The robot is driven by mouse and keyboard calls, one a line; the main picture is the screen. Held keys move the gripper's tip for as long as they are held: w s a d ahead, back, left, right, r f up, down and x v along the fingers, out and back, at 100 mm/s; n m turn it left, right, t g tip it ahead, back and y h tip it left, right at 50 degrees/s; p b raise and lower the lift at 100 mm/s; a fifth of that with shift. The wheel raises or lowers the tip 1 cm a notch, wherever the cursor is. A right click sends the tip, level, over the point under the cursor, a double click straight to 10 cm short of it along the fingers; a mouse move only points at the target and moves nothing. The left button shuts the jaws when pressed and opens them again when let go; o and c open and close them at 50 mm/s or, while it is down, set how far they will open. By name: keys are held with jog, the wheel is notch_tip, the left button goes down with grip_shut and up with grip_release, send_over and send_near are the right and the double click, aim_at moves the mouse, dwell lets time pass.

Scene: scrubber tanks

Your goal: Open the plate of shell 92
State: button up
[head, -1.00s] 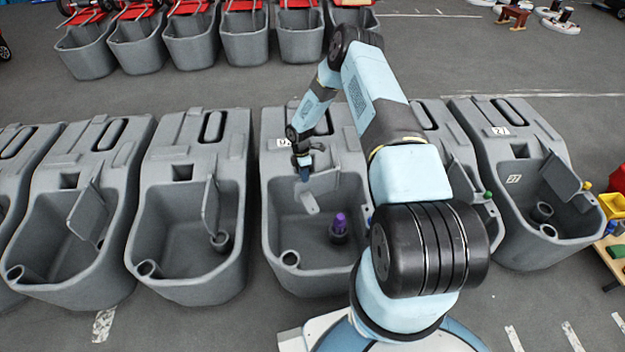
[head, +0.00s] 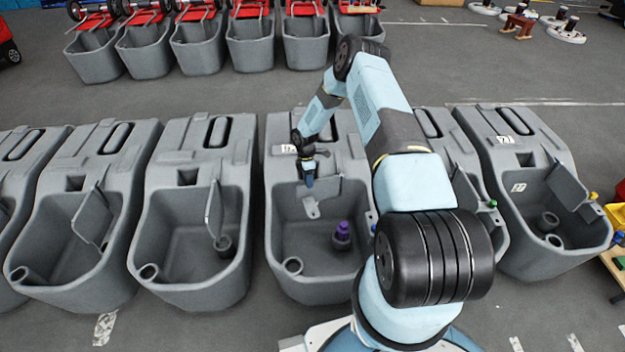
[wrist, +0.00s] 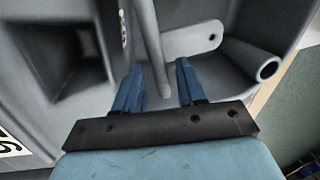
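The grey shell (head: 278,240) in the middle of the row carries a small label whose number I cannot read clearly. My gripper (head: 309,183) hangs over its basin, near the back wall. In the wrist view my gripper (wrist: 158,86) has its two blue fingers apart. A thin grey plate (wrist: 150,45), seen nearly edge-on, comes down between the fingers, with gaps visible on both sides. In the head view my gripper hides much of the plate. A light grey tab (wrist: 195,40) with a hole lies beyond the right finger, beside a round tube (wrist: 264,68).
Similar shells stand close on both sides. A square recess (wrist: 75,55) shows left of the fingers. Floor is free behind the row.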

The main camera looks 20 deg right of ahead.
jog(key=shift+w+r, duration=0.15)
jog(key=shift+r, duration=0.05)
jog(key=r, duration=0.4)
jog(key=w+r, duration=0.1)
jog(key=r, duration=0.3)
jog(key=w+r, duration=0.1)
jog(key=r, duration=0.4)
jog(key=shift+w, duration=0.25)
